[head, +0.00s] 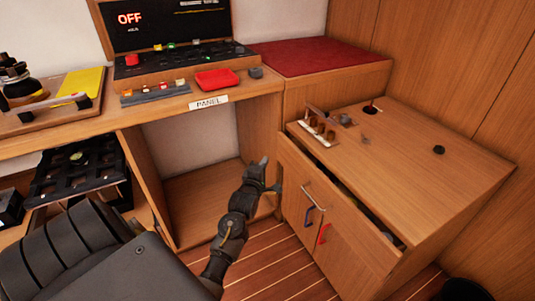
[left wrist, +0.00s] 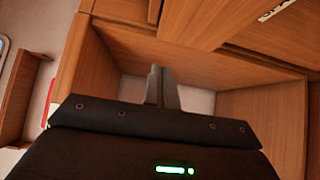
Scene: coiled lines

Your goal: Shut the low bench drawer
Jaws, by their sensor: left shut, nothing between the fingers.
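The low bench drawer (head: 335,207) is in the right half of the head view, under the bench top (head: 420,165). It stands partly open, with a dark gap behind its wooden front. A silver bar handle (head: 313,196) is on the front. My left gripper (head: 270,176) is just left of the drawer front, in front of the open cubby under the desk. In the left wrist view its fingers (left wrist: 162,87) are together and empty. I cannot tell whether it touches the drawer. My right gripper is not in view.
The bench top holds a small rack (head: 318,132) and a dark knob (head: 438,150). The desk with a PANEL label (head: 208,102) is at left. Striped floor (head: 268,258) is clear before the bench.

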